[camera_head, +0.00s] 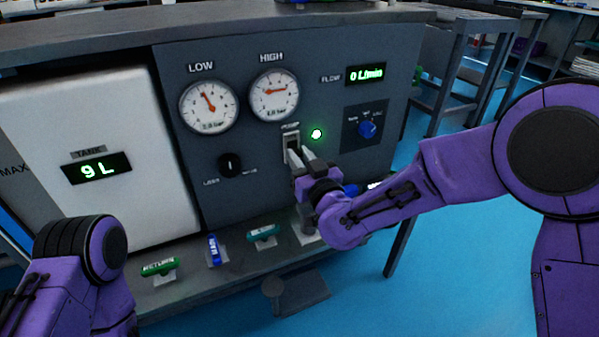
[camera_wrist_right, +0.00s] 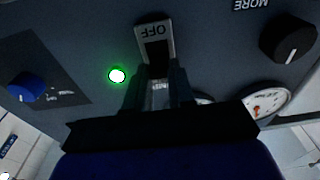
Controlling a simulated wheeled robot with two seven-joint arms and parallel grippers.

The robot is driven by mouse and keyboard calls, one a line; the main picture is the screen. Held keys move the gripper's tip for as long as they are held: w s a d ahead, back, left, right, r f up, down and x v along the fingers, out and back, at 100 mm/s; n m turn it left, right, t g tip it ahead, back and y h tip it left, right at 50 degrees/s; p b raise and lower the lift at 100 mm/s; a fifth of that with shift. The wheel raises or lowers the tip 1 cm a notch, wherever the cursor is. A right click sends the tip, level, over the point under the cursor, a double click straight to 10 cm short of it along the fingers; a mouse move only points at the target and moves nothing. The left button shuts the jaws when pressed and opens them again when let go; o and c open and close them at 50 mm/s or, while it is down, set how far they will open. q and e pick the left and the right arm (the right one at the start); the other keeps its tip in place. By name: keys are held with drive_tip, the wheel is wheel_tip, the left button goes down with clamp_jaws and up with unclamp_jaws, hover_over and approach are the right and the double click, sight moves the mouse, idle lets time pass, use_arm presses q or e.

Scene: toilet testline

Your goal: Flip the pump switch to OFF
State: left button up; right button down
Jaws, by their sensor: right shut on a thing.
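The pump switch (camera_head: 291,141) is on the grey panel under the HIGH gauge, below a small PUMP label. My right gripper (camera_head: 299,160) is at the switch, shut on its lever. In the right wrist view the panel appears upside down. There the switch plate (camera_wrist_right: 154,33) with its OFF marking stands just beyond the fingers (camera_wrist_right: 158,92), which close around the lever and hide most of it. A green lamp (camera_head: 316,134) beside the switch is lit. My left arm shows at the lower left, but its gripper is out of view.
The panel has LOW (camera_head: 208,106) and HIGH (camera_head: 273,95) gauges, a black knob (camera_head: 230,164) and a blue knob (camera_head: 367,129). The flow display (camera_head: 366,74) reads 0 L/min.

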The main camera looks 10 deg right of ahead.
idle(0.3)
drive_tip(key=c, duration=1)
unclamp_jaws()
drive_tip(key=shift+o, duration=0.2)
drive_tip(key=shift+s, duration=0.15)
drive_tip(key=p+v, duration=0.2)
drive_tip(key=v, duration=0.8)
drive_tip(key=shift+s+f, duration=0.15)
drive_tip(key=shift+f, duration=0.05)
